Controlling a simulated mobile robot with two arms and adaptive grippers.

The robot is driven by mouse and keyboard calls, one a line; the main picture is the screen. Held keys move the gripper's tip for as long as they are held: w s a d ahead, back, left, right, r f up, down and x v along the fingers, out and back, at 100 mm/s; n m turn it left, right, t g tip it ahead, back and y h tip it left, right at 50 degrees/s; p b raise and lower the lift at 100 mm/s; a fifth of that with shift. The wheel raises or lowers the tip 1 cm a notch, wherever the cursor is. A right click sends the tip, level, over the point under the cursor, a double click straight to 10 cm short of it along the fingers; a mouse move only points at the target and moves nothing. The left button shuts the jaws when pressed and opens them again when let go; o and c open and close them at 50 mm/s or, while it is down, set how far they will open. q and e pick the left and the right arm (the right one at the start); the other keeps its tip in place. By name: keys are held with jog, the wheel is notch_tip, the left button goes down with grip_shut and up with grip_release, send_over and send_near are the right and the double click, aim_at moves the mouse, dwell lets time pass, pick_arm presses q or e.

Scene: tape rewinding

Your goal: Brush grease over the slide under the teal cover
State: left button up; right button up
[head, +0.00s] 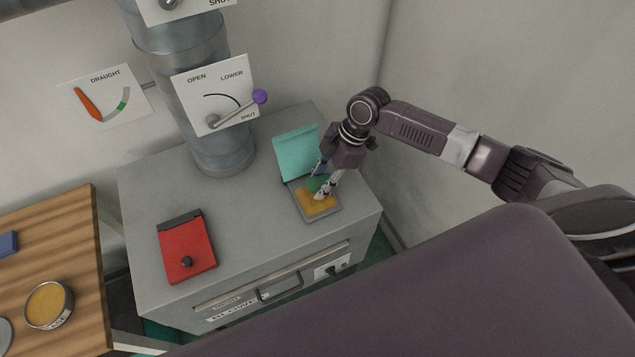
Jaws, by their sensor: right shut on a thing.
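The teal cover (297,153) stands raised, hinged at the back of a grey-framed slide (318,206) on the grey cabinet top. Yellow-brown grease shows over much of the slide's surface. My right gripper (322,187) is over the slide and is shut on a small green thing (317,183), probably the brush, mostly hidden by the fingers. Its lower end is at or just above the slide; I cannot tell if it touches. A tin of yellow grease (48,305) stands open on the wooden table. My left gripper is not in view.
A red cover (187,250) with a black knob lies shut on the cabinet (245,225). A grey pipe rises at the back, with a purple-knobbed lever (260,97) on its plate. A wooden table (62,235) stands at left, with a blue object (8,243).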

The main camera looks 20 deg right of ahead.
jog(key=shift+r+p, duration=1.15)
jog(key=shift+r, duration=1.85)
jog(key=shift+r, duration=0.1)
jog(key=shift+r, duration=1.4)
